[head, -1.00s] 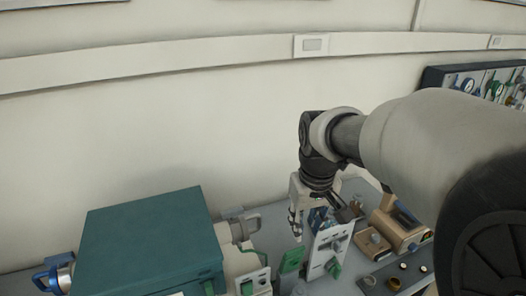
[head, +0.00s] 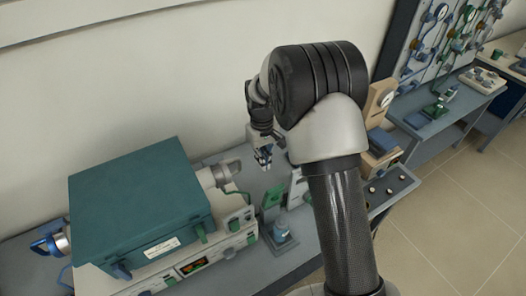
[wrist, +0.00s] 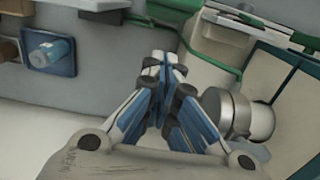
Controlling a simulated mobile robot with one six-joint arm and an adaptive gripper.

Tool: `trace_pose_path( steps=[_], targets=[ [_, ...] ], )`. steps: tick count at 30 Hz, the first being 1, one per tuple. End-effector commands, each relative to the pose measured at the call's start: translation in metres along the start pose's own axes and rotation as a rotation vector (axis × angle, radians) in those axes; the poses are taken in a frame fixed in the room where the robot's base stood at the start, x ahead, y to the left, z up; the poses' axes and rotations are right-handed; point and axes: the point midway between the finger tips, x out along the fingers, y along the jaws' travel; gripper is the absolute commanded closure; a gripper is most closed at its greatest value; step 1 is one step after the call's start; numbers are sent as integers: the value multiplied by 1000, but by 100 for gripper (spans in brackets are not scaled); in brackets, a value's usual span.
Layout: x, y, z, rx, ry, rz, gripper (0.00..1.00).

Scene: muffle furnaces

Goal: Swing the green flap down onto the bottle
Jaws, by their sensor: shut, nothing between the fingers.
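The green flap (head: 272,197) stands raised on the bench in the head view, just behind the bottle and apart from it. The bottle (head: 281,229) is small and pale blue, on a blue base. In the wrist view a blue bottle-like piece (wrist: 52,52) on a blue square plate shows at upper left, and a dark green piece (wrist: 168,11) at the top edge may be the flap. My gripper (head: 264,162) is above and behind the flap, touching neither flap nor bottle. In the wrist view its blue-padded fingers (wrist: 160,65) are together and empty.
A teal furnace (head: 140,205) stands left, with a grey cylindrical fitting (head: 218,174) near my gripper. A white upright panel (head: 298,188) is right of the flap, partly behind my arm. A tan device (head: 380,130) stands farther right. A green tube (wrist: 205,55) crosses the wrist view.

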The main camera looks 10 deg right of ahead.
Motion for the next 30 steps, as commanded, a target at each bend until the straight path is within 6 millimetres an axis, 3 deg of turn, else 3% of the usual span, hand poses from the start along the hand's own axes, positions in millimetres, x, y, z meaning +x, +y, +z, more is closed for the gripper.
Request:
trace_pose_path(
  steps=[4, 13, 30],
  targets=[
    [34, 0, 1, 1, -4, -1, 100],
    [38, 0, 35, 1, 0, 0, 100],
    [38, 0, 41, 1, 13, 0, 100]
  ],
)
